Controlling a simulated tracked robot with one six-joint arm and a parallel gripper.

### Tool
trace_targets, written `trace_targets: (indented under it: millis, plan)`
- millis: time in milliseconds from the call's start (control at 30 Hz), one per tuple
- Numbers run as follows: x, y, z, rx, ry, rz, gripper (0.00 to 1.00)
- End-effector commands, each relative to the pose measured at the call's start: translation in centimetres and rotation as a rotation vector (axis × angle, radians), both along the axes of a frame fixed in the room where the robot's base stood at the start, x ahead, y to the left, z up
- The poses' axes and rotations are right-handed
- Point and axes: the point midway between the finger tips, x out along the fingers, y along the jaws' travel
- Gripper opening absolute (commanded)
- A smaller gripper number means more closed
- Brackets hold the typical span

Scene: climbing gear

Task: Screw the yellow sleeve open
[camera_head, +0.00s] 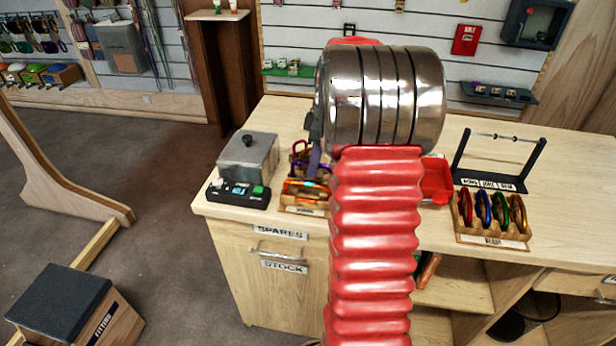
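A small wooden rack of carabiners (304,208) stands on the wooden counter, left of my red arm. Red, purple and orange carabiners show in and above it, partly hidden by my arm. I cannot make out a yellow sleeve on any of them. Part of my gripper (314,128) shows as a dark grey piece at the left edge of my metal wrist, close above the rack. The rest is hidden behind the wrist, so its opening and any contact cannot be told.
A grey lidded box (248,160) and black device (238,194) stand at the counter's left. A red tray (436,181), a second carabiner rack (492,238) and a black bar stand (496,160) are to the right.

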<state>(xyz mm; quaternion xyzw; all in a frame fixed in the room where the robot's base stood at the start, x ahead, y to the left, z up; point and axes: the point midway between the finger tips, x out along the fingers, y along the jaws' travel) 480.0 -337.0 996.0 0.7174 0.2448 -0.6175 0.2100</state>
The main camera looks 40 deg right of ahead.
Motion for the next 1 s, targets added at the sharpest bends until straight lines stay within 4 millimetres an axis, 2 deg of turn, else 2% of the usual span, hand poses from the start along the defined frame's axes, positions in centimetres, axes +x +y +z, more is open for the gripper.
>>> trace_targets:
  millis: [1000]
  plan:
    - [0.0,-0.1,2.2,-0.002,-0.002,0.000,0.34]
